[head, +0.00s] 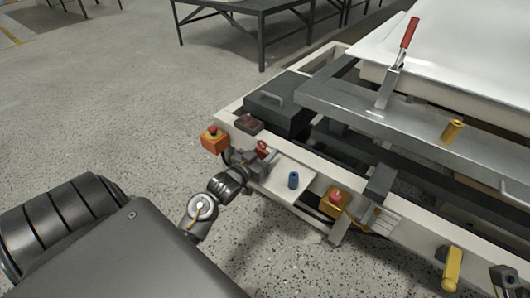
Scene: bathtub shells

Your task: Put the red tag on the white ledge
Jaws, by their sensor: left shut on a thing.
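The red tag (262,148) is small and sits at the tip of my left gripper (256,158), which is shut on it. The fingers partly hide the tag. The white ledge (285,173) is a flat pale plate on the near side of the cart frame, just right of and below the gripper. The tag is beside the ledge's left end; I cannot tell whether it touches the ledge.
A blue cylinder (293,180) stands on the ledge. Orange boxes with red buttons (214,139) (335,200) flank it. A red-handled clamp (405,50) and a brass cylinder (452,130) stand behind. Open floor lies left.

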